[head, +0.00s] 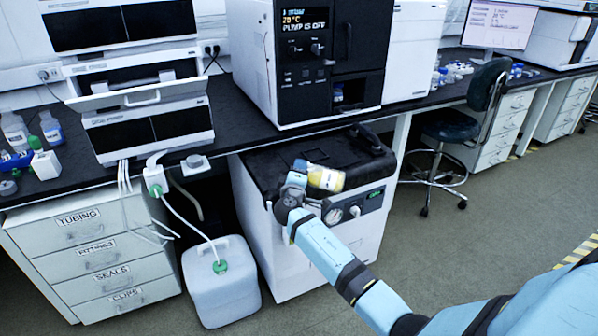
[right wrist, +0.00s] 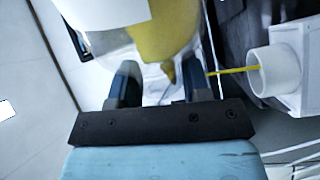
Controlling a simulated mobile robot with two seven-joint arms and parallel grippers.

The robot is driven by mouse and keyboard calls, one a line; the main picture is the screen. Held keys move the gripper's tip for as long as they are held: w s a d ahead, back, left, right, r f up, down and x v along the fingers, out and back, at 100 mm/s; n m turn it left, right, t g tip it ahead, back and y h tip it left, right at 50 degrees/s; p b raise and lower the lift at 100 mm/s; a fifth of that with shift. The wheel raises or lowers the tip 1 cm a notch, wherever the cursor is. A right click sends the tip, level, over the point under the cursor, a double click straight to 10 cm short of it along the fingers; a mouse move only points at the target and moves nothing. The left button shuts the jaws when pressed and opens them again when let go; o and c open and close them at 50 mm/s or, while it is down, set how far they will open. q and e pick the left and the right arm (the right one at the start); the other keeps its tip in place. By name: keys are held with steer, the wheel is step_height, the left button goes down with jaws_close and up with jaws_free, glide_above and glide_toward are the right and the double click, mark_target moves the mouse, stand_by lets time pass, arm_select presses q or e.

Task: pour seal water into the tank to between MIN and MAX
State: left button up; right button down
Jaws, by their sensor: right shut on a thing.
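My right gripper (head: 300,184) is shut on a bottle (head: 327,178) with yellow contents and a pale label, held tilted over the front of the white floor unit with a black top (head: 262,175). In the right wrist view the bottle (right wrist: 165,42) sits between the fingers of the right gripper (right wrist: 160,85). Beside it is a round white port (right wrist: 275,72). A thin yellow line, like a stream, runs from behind the right finger into the port's mouth. No MIN or MAX marks can be read. My left gripper is not in view.
A white canister with a green cap (head: 222,290) stands left of the unit. Drawers (head: 90,255) and a black bench (head: 230,125) with instruments lie behind and left. A stool (head: 455,130) is at the right. The floor in front is clear.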

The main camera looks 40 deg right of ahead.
steer(key=shift+w+a+f+n, duration=0.1)
steer(key=shift+w+f+n, duration=0.05)
steer(key=shift+f+n, duration=0.4)
steer(key=shift+r, duration=0.1)
steer(key=shift+f+b, duration=0.25)
steer(key=shift+b, duration=0.15)
stand_by(1.1)
steer(key=shift+r, duration=0.15)
stand_by(0.4)
steer(key=shift+r+m+b, duration=0.35)
steer(key=shift+r+m, duration=0.2)
steer(key=shift+r, duration=0.05)
steer(key=shift+s+d+r+m, duration=0.1)
steer(key=shift+s+r+m, duration=0.05)
steer(key=shift+r+m, duration=0.2)
steer(key=shift+s+d+r+m, duration=0.1)
steer(key=shift+r+m, duration=0.15)
steer(key=shift+r, duration=0.15)
steer(key=shift+s+d+r+m+b, duration=0.15)
steer(key=shift+r+m+b, duration=0.1)
steer(key=shift+r+m, duration=0.5)
steer(key=shift+s+d+r+m+b, duration=0.1)
steer(key=shift+s+r+m+b, duration=0.15)
steer(key=shift+r+m, duration=0.4)
steer(key=shift+s+d+r+m+b, duration=0.15)
steer(key=shift+r+m+b, duration=0.25)
steer(key=shift+r, duration=0.55)
